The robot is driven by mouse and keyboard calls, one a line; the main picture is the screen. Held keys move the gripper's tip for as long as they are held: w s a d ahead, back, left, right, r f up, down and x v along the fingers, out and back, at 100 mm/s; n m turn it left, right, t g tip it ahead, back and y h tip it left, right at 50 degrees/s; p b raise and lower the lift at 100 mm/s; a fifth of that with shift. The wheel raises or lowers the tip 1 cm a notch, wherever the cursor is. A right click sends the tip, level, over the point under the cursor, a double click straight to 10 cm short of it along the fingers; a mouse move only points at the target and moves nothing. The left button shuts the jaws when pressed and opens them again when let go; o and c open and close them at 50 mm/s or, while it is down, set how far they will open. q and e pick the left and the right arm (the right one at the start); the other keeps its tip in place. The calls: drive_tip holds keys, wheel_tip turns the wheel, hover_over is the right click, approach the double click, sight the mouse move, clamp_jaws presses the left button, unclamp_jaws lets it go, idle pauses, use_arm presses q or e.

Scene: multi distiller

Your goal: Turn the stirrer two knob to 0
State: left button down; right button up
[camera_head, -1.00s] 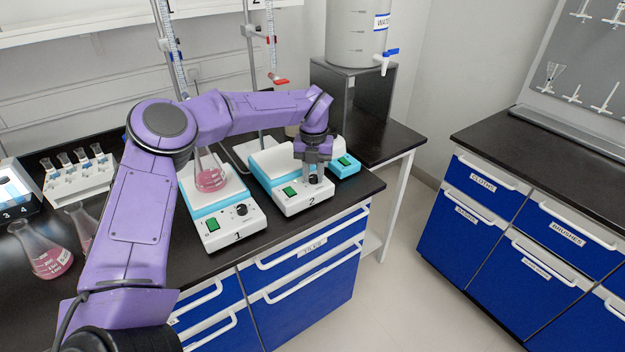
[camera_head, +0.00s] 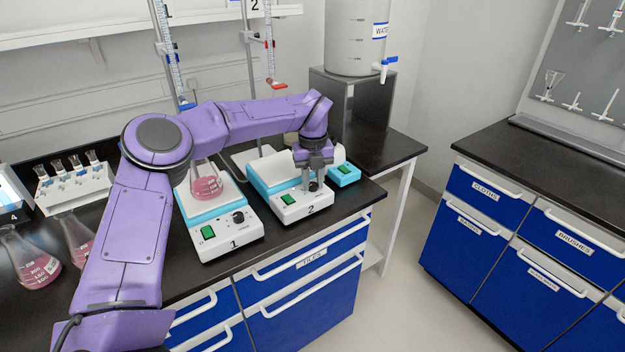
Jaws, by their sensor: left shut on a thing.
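Stirrer two (camera_head: 287,209), a white and light-blue unit marked 2 with a green switch, stands on the black bench. Its dark knob (camera_head: 314,187) is at the right of its front panel. My left gripper (camera_head: 313,182) reaches down over that panel from above, its fingers shut on the knob. The fingers partly hide the knob, so its pointer setting cannot be read. My right gripper is not in view.
Stirrer one (camera_head: 220,248) stands left of stirrer two, with a flask of pink liquid (camera_head: 206,187) on it. A small blue unit (camera_head: 346,174) sits close on the right. Burette stands rise behind. More pink flasks (camera_head: 32,262) stand at the left.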

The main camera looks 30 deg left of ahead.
sight(313, 183)
use_arm(q)
drive_tip(key=shift+a, duration=0.1)
drive_tip(key=c, duration=1.2)
unclamp_jaws()
drive_tip(key=o, duration=0.3)
drive_tip(key=shift+w+a+f, duration=0.1)
drive_tip(key=shift+w, duration=0.05)
drive_tip(key=shift+o, duration=0.2)
wheel_tip(313, 183, up, 10)
drive_tip(key=shift+r, duration=0.25)
